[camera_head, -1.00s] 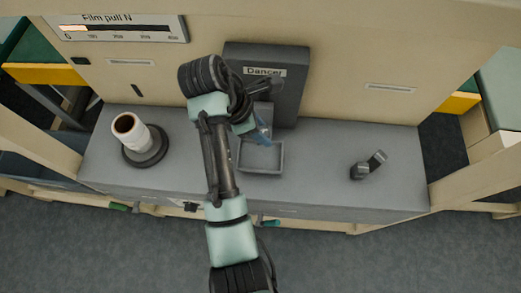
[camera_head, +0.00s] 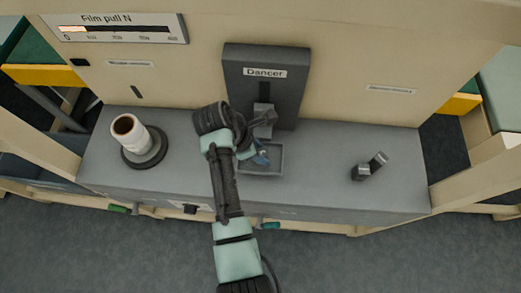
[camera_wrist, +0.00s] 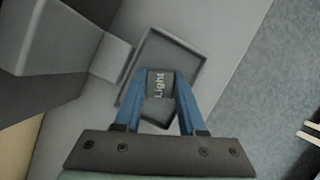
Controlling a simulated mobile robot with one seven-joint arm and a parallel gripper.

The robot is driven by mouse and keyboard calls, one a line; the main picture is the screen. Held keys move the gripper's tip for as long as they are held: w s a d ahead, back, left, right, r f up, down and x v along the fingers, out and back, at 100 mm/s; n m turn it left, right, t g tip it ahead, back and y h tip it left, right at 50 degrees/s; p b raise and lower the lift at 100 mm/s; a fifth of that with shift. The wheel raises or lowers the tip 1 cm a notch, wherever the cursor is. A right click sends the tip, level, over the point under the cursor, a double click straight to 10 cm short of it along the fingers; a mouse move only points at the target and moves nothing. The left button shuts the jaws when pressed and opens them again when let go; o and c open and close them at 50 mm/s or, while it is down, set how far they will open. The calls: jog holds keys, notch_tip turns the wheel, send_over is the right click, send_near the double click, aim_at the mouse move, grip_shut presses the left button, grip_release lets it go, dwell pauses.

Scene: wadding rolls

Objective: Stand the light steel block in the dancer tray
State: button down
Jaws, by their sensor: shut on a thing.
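The light steel block (camera_wrist: 160,84) is grey, with a dark face marked "Light", in the wrist view. My gripper (camera_wrist: 163,78) has its blue fingers shut on the block's two sides. The dancer tray (camera_wrist: 190,52) is a shallow grey square tray with a raised rim, and the block is over or inside it. I cannot tell whether the block touches the tray floor. In the head view my gripper (camera_head: 259,155) is at the left part of the dancer tray (camera_head: 282,160), and the block is mostly hidden by it.
The dark "Dancer" panel (camera_head: 265,92) stands behind the tray, with a grey part (camera_head: 264,116) sticking out above it. A white roll (camera_head: 130,134) stands on a round base at left. Dark metal pieces (camera_head: 368,168) lie at right. The bench (camera_head: 320,165) between is clear.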

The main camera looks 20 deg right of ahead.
jog(key=shift+f, duration=0.1)
jog(key=c, duration=0.8)
grip_release()
jog(key=shift+o, duration=0.2)
jog(key=v, duration=1.2)
jog(key=shift+p, duration=0.3)
